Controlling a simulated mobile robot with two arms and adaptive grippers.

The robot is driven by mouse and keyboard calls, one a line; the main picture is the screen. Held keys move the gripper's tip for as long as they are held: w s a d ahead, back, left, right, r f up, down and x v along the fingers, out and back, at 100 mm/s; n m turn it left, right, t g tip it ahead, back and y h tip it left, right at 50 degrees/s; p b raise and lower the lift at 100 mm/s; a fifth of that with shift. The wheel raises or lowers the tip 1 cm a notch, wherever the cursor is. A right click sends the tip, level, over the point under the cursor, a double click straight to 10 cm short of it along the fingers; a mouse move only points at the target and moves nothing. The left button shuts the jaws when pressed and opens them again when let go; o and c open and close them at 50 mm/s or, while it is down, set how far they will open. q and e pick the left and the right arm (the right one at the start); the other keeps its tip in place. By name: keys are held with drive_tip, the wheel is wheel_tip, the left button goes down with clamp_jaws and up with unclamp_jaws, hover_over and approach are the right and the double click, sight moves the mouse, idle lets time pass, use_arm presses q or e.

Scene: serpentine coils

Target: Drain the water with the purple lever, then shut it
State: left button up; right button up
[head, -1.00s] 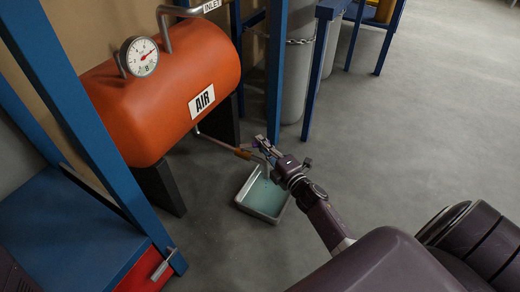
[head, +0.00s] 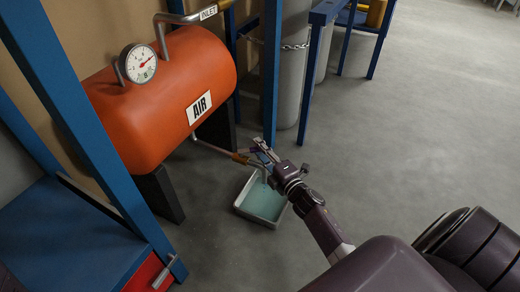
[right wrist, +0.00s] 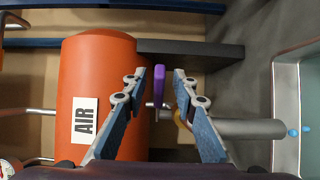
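The purple lever (right wrist: 158,88) stands between the two blue-padded fingers of my right gripper (right wrist: 160,78) in the right wrist view. The fingers are apart, with a gap on each side of the lever. In the head view my right gripper (head: 262,152) is at the brass drain valve (head: 240,158) below the orange air tank (head: 165,95); it hides the lever there. The grey drain spout (right wrist: 245,128) points towards the metal tray (right wrist: 285,95), with blue drops (right wrist: 299,130) beyond its end. The tray (head: 240,206) holds teal water (head: 264,200). My left gripper is out of view.
Blue posts (head: 272,70) and a blue frame (head: 95,130) stand around the tank. A pressure gauge (head: 138,63) sits on it. A blue bench (head: 65,235) is at the lower left. Open grey floor (head: 420,120) lies to the right.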

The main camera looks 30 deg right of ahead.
drive_tip(key=s, duration=1.2)
